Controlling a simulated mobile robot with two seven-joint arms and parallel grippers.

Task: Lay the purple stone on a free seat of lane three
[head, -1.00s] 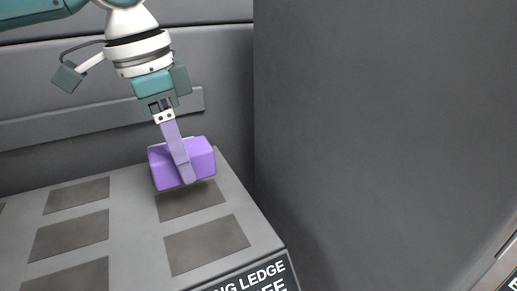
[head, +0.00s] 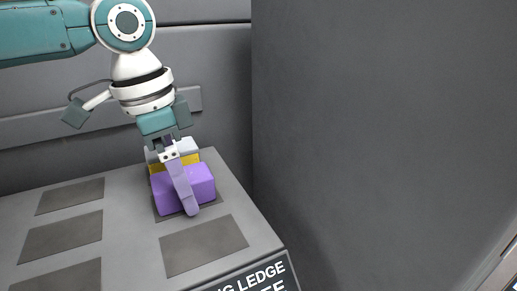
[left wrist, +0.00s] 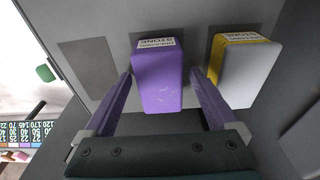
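The purple stone (head: 190,186) rests on a dark seat in the rightmost column of the grey ledge (head: 130,225). It also shows in the left wrist view (left wrist: 158,82), with a white label at its far end. My left gripper (head: 182,188) reaches down over it. In the left wrist view its two lilac fingers (left wrist: 162,75) stand either side of the stone, with a small gap on the right. A white stone with a yellow band (head: 182,158) sits just behind it. A bare seat (head: 205,246) lies in front of it. My right gripper is not in view.
Several bare dark seats (head: 62,237) lie to the left on the ledge. A partly cut-off sign (head: 258,279) is on the ledge's front. A grey wall (head: 380,120) rises to the right. A coloured number chart (left wrist: 25,130) shows in the left wrist view.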

